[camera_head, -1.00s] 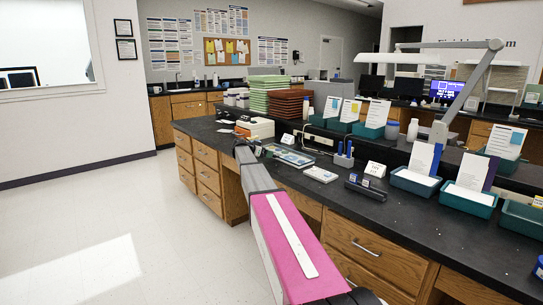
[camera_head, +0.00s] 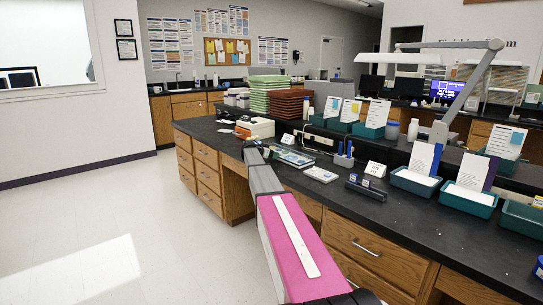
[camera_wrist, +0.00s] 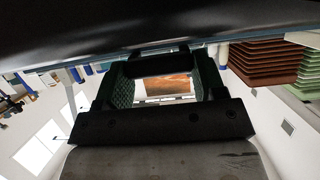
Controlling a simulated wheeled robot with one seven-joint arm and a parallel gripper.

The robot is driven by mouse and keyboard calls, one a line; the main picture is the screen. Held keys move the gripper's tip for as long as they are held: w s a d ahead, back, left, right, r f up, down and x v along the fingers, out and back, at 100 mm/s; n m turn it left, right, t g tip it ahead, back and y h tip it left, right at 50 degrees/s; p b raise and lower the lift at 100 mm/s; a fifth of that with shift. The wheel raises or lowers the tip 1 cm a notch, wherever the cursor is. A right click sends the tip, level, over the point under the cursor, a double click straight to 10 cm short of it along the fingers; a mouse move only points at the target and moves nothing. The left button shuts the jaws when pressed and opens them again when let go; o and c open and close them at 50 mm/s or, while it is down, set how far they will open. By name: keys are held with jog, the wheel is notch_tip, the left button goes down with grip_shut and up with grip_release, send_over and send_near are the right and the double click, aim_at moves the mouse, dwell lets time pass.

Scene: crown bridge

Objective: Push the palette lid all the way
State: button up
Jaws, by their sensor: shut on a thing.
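The palette (camera_head: 293,158) is a flat, pale case with blue parts, lying on the black counter. It is small in the head view, and I cannot tell how far its lid is open. My gripper (camera_head: 264,152) is low over the counter at the palette's left end, partly hidden by my own arm. In the wrist view my gripper (camera_wrist: 163,88) shows dark bars and green textured pads. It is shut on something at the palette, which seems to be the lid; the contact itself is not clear.
A white device (camera_head: 321,174) and a dark rack (camera_head: 366,188) lie right of the palette. Blue bottles (camera_head: 344,156) stand behind it. Brown trays (camera_head: 292,104) and green trays (camera_head: 271,96) are stacked farther back. Teal bins (camera_head: 415,181) line the right side.

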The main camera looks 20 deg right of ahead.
jog(key=shift+r, duration=0.1)
jog(key=shift+w+d+r+y, duration=0.15)
jog(key=shift+r+y, duration=0.45)
jog(key=shift+r, duration=0.3)
jog(key=w+d+r+g+y, duration=0.3)
jog(key=d+r+g+y, duration=0.1)
jog(key=d+r+y, duration=0.6)
jog(key=w+d+r+h, duration=0.1)
jog(key=w+d+r, duration=0.2)
jog(key=d, duration=0.6)
jog(key=shift+w+d+h, duration=0.2)
jog(key=shift+w+h, duration=0.1)
jog(key=shift+w, duration=0.1)
